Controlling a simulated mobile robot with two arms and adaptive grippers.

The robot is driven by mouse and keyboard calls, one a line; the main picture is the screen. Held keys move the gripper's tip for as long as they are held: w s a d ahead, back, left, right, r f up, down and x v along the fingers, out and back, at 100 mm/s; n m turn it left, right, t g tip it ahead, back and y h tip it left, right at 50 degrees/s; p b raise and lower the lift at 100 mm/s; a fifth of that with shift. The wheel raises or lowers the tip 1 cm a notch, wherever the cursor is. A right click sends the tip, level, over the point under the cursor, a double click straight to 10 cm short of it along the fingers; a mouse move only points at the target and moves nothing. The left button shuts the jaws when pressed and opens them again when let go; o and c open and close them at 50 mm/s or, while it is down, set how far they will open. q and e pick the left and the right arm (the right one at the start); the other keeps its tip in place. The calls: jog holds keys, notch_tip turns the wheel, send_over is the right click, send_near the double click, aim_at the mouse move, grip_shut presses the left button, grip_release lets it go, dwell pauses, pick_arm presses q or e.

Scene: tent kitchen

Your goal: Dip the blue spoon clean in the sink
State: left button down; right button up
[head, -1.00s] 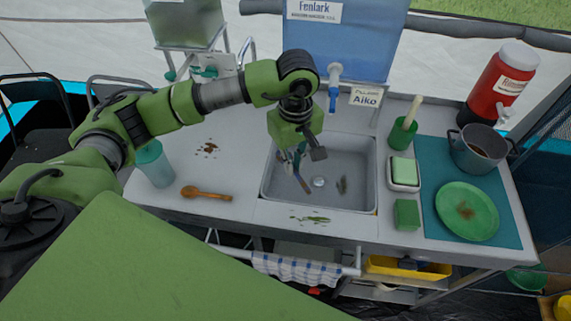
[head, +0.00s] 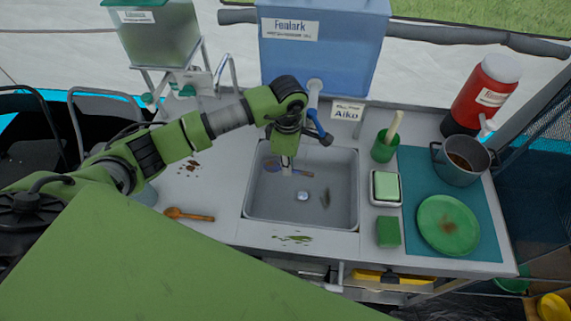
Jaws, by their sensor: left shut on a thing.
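My left gripper (head: 286,163) reaches down into the grey sink (head: 340,218) near its back left part. It is shut on the blue spoon (head: 272,166), which lies crosswise at the fingertips with its bluish end to the left and a thin brownish handle to the right. The fingers partly cover the spoon. I cannot tell whether the spoon touches the sink's floor or any water. The drain (head: 303,196) shows in the sink, with a dark scrap (head: 325,199) beside it. My right gripper is not in view.
A blue water tank (head: 325,55) stands behind the sink, its blue tap close to my left wrist. A wooden spoon (head: 188,215) lies left of the sink. A soap dish (head: 386,188), green sponge (head: 388,232), green plate (head: 447,225) and pot (head: 462,162) are on the right.

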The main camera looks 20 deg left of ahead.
pick_arm(q)
notch_tip(320, 180, down, 4)
jog(key=shift+f+b, duration=0.1)
jog(key=shift+b, duration=0.85)
jog(key=shift+f+b, duration=1.85)
jog(key=shift+f, duration=1.3)
jog(key=shift+r+p, duration=3.45)
jog(key=shift+r, duration=2.15)
